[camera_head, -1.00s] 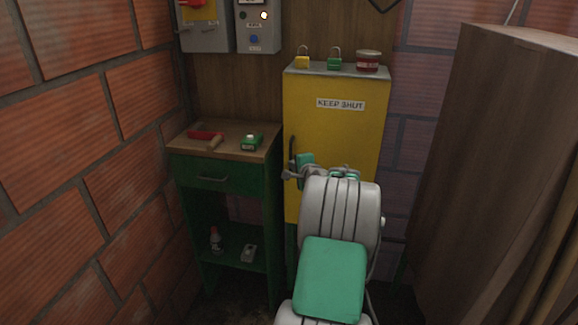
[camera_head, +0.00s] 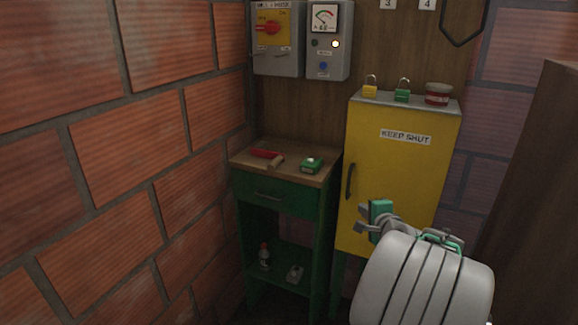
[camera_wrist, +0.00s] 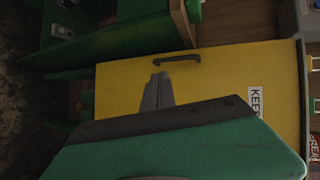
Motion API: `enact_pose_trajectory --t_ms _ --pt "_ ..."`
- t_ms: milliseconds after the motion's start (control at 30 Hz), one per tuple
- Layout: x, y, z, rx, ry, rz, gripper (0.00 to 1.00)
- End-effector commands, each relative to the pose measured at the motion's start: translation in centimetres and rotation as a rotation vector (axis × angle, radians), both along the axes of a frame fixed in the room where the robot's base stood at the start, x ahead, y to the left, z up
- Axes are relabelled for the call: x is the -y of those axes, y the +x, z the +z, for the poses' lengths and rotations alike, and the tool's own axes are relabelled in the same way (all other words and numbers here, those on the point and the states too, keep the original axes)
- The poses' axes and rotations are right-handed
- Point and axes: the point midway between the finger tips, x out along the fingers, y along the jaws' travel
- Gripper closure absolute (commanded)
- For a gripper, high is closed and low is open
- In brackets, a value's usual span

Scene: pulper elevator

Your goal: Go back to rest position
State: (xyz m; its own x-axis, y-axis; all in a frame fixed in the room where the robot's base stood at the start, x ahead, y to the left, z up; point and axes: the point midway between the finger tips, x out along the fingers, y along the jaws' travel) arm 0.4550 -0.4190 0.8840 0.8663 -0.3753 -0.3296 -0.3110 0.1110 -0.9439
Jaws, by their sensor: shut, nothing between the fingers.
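My gripper (camera_head: 363,218) is in front of the lower left part of the yellow cabinet (camera_head: 395,170), below its dark handle. In the wrist view my gripper (camera_wrist: 158,78) shows with its grey fingers together and nothing between them, pointing toward the yellow door near the dark handle (camera_wrist: 177,58). The fingers look apart from the handle. The cabinet door, labelled KEEP SHUT (camera_head: 405,137), looks closed. My arm hides the cabinet's lower right part.
A yellow padlock (camera_head: 370,90), a green padlock (camera_head: 402,95) and a red tin (camera_head: 438,96) stand on the cabinet. A green workbench (camera_head: 280,197) stands to its left, a brick wall (camera_head: 120,170) further left. A brown wooden panel (camera_head: 535,190) is at right.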

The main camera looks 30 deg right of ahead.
Motion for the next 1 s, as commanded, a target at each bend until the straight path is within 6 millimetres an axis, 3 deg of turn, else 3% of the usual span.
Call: enact_pose_trajectory --t_ms 67,133,200,267,333,400,500,600,700,1000 --pt "-3.3 2.0 1.4 -0.072 -0.047 0.084 1.0" --pt "-8.0 3.8 2.3 -0.185 -0.124 0.207 1.0" --pt "-14.1 5.1 3.3 -0.325 -0.228 0.368 1.0" --pt "-19.5 5.2 4.0 -0.448 -0.331 0.52 1.0" --pt "-25.5 4.1 5.0 -0.581 -0.459 0.705 1.0" --pt "-31.2 1.7 6.2 -0.705 -0.594 0.9 1.0" --pt "-37.3 -3.1 7.6 -0.847 -0.772 1.164 1.0" --pt "-40.6 -7.5 8.4 -0.94 -0.897 1.364 1.0" --pt "-41.9 -10.2 8.5 -0.987 -0.961 1.478 1.0" --pt "-42.2 -11.0 8.1 -1.001 -0.978 1.513 1.0"
